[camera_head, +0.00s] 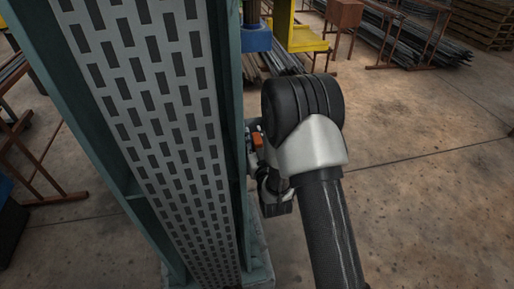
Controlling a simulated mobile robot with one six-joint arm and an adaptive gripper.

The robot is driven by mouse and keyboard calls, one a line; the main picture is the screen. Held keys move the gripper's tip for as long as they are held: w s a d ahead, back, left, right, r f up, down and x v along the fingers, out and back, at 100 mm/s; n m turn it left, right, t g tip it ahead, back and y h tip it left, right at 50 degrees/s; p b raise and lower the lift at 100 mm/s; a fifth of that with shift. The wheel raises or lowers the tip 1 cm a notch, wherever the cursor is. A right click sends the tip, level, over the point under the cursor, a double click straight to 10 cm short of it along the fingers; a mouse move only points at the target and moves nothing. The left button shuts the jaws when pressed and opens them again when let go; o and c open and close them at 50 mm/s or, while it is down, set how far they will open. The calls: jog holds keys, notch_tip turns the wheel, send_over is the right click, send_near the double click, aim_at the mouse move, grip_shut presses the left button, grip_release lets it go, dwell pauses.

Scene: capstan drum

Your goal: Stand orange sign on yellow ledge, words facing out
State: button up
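My arm comes up from the bottom right and bends at a black and white joint beside the green steel column. Dark parts of my arm's end, possibly my gripper (274,192), show between this joint and the column. Its fingertips cannot be made out. A small orange piece (257,140) shows just above these parts, close to the column's right side. I cannot tell whether it is the orange sign or whether it is held. No words show. A yellow structure (304,40) stands at the top behind my arm; I cannot tell whether it is the ledge.
A tall green column (228,160) with a slotted grey panel (160,110) fills the left middle, close to my arm. Metal bars on racks (410,42) and stacked pallets (485,22) stand at the back right. The concrete floor (430,180) at right is clear.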

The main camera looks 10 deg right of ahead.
grip_shut()
jog(key=shift+r, duration=0.15)
